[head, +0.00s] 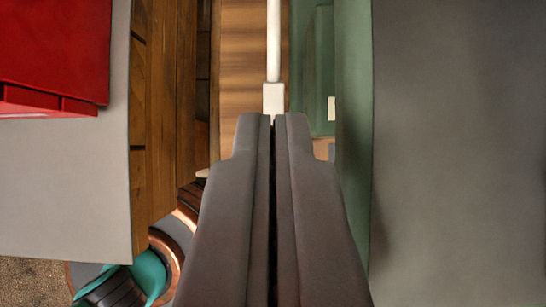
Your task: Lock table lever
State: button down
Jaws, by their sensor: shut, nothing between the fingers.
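My gripper (271,122) reaches up the middle of the head view with its two dark fingers shut together and nothing between them. A thin white rod with a block-shaped end (273,96), which looks like the table lever, runs down from the top edge. Its block end lies right at my fingertips. I cannot tell whether they touch it. The lower side of the block is hidden behind the fingers, and the rod's upper end is out of view.
A green panel (354,150) and a wide grey surface (460,150) stand close on the right. On the left are a wooden side (160,110), a light grey top (60,180) and a red box (55,45). A brown wooden surface (241,60) shows behind the rod.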

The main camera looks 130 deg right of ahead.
jog(key=s+d+r, duration=0.4)
jog(key=s+d, duration=0.2)
jog(key=shift+s, duration=0.15)
dwell(0.6)
jog(key=s+a+f+m+t+h, duration=0.2)
jog(key=s+a+m+t, duration=0.2)
jog(key=s, duration=0.5)
jog(key=s+a+f+m+t+h, duration=0.3)
jog(key=s+a+m+t, duration=0.1)
jog(key=s+t, duration=0.4)
jog(key=shift+s+f+m, duration=0.15)
jog(key=shift+s+m, duration=0.35)
jog(key=shift+s, duration=0.7)
